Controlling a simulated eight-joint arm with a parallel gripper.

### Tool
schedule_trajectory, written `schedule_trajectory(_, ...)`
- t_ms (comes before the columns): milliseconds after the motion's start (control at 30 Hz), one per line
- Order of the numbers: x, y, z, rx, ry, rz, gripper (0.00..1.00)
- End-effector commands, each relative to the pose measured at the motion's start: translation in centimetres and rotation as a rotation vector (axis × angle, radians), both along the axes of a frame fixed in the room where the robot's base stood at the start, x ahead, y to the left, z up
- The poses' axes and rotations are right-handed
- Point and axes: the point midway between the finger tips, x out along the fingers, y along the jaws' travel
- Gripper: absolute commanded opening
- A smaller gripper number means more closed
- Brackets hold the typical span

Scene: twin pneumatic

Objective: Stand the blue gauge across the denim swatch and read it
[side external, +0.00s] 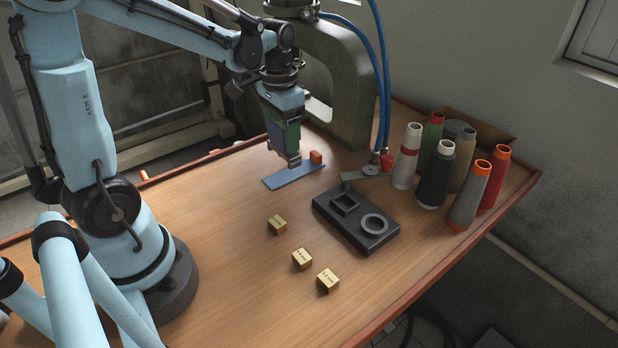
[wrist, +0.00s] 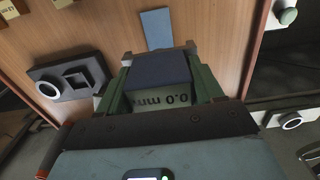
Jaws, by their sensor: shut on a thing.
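My gripper (side external: 292,160) is lowered over the blue denim swatch (side external: 280,179), a flat strip on the table. In the wrist view my gripper (wrist: 158,85) has its green fingers shut on the dark blue gauge (wrist: 158,68). The pale face of the gauge carries lettering that looks like "0.0 mm", upside down and partly hidden. The swatch (wrist: 156,28) also shows beyond the gauge there. In the side view the gauge is mostly hidden by the gripper, and I cannot tell whether it touches the swatch.
A small orange block (side external: 316,157) stands at the swatch's right end. A black fixture (side external: 340,222) with a square and a ring is to the right. Three yellow marked blocks (side external: 302,259) lie in front. Thread cones (side external: 434,178) stand at right.

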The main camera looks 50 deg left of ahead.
Motion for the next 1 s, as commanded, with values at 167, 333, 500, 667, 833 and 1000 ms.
schedule_trajectory(167,0.1,0.0,-1.1,0.0,0.0,0.0,0.25)
schedule_trajectory(333,0.0,0.0,-2.5,0.0,0.0,0.0,0.25)
schedule_trajectory(500,0.0,0.0,-3.8,0.0,0.0,0.0,0.25)
schedule_trajectory(667,0.0,0.0,-4.5,0.0,0.0,0.0,0.25)
schedule_trajectory(833,0.0,0.0,-4.8,0.0,0.0,0.0,0.25)
schedule_trajectory(1000,0.0,0.0,-4.8,0.0,0.0,0.0,0.25)
